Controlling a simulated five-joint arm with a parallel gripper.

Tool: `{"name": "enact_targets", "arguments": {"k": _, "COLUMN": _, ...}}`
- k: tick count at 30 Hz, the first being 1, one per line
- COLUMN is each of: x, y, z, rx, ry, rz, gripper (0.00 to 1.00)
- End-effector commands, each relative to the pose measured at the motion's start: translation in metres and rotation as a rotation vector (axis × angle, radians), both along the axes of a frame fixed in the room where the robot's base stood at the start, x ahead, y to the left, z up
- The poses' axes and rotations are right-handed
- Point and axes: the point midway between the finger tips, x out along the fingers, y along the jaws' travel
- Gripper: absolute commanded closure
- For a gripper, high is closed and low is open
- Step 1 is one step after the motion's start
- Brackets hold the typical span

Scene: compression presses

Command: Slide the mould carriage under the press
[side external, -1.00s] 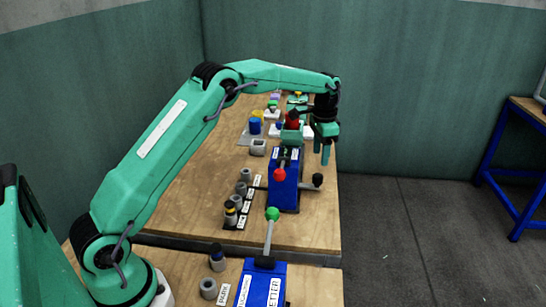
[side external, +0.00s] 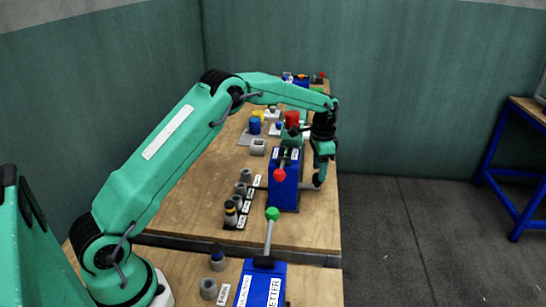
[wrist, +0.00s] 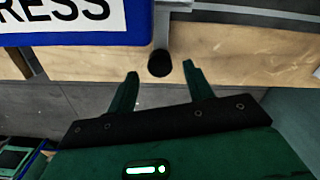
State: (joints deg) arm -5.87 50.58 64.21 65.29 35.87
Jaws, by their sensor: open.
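The press is a blue block (side external: 284,190) with a red-knobbed lever, on the wooden bench in the side view. A dark-knobbed handle (wrist: 160,63) on a grey rod sticks out beside the press in the wrist view; it seems to be the carriage handle. My gripper (side external: 321,172) hangs at the right side of the press, low over the bench edge. In the wrist view its two fingers are spread, with the knob between and slightly beyond their tips. It is not gripped. In the side view my gripper mostly covers the knob. The carriage body cannot be made out.
A second blue device with a green-knobbed lever (side external: 272,214) stands nearer the camera. Several small grey cylinders (side external: 246,175) and labels lie left of the press. Floor lies open right of the bench.

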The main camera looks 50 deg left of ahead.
Motion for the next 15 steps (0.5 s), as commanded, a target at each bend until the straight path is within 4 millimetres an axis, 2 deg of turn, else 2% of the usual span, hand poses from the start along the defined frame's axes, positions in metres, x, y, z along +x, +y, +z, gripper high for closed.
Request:
{"name": "enact_targets", "arguments": {"k": 6, "x": 0.0, "y": 0.0, "z": -0.018, "rx": 0.0, "ry": 0.0, "rz": 0.0, "gripper": 0.48}}
{"name": "enact_targets", "arguments": {"k": 15, "x": 0.0, "y": 0.0, "z": -0.021, "rx": 0.0, "ry": -0.001, "rz": 0.0, "gripper": 0.48}}
